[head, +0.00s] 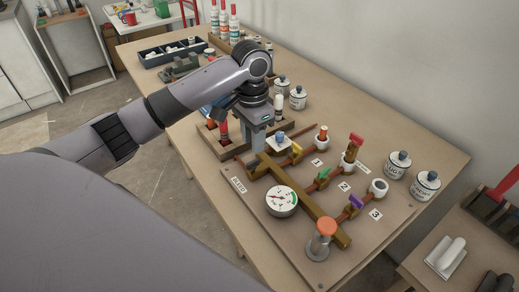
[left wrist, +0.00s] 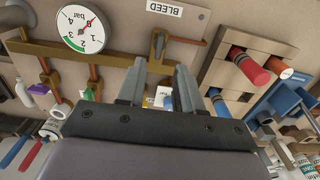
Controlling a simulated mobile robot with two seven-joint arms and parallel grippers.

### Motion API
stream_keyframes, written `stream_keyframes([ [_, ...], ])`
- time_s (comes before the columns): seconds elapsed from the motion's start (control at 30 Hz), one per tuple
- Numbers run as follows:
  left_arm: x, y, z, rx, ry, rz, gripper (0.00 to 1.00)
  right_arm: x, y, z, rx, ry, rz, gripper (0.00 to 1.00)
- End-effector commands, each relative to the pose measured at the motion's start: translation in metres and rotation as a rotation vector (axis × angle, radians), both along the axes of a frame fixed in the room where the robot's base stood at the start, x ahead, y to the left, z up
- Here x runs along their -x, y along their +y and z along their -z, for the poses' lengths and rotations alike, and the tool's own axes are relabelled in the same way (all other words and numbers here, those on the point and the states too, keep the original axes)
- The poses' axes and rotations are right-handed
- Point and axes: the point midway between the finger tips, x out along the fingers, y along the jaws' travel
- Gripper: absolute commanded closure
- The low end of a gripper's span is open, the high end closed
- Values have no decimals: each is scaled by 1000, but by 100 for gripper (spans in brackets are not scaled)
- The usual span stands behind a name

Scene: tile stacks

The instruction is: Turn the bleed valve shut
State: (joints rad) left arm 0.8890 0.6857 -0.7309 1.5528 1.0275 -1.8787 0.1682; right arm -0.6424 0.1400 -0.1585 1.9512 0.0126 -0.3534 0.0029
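The bleed valve (left wrist: 158,44) is a small brass fitting below the BLEED label (left wrist: 165,7) in the left wrist view. In the head view it sits at the far left end of the brass manifold (head: 310,209), partly behind my gripper, near the BLEED label (head: 239,184). My left gripper (head: 257,147) points down over that end of the board. In the left wrist view its fingers (left wrist: 161,68) are apart with a gap between them, and the fitting shows just past the fingertips. I cannot tell whether they touch it or how its handle is turned. My right gripper is not in view.
A pressure gauge (head: 281,201) and an orange knob (head: 326,226) stand beside the manifold. Yellow (head: 296,149), green (head: 323,174) and purple (head: 356,201) valve handles branch off it. A wooden rack with red-handled items (head: 224,130) stands close to the gripper. Labelled jars (head: 398,164) stand at right.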

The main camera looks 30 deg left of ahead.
Motion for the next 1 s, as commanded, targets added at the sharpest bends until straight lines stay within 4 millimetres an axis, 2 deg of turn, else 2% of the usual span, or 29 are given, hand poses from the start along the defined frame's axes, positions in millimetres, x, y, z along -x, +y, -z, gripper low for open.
stream_keyframes([
  [0.23, 1, 0, 38, -1, 5, 1, 65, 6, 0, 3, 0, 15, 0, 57],
  [0.4, 1, 0, 58, -1, 3, 0, 65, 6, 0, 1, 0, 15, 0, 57],
  [0.53, 1, 0, 66, 0, 1, 1, 65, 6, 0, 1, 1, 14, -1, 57],
  [0.77, 1, 0, 67, -1, 0, 2, 65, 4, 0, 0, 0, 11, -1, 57],
  [0.8, 1, 0, 67, -1, 0, 2, 71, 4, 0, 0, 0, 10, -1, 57],
  [0.9, 1, 0, 67, -1, 0, 2, 100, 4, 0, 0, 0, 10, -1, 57],
  [1.0, 1, 0, 66, 0, 0, 2, 100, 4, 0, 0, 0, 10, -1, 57],
])
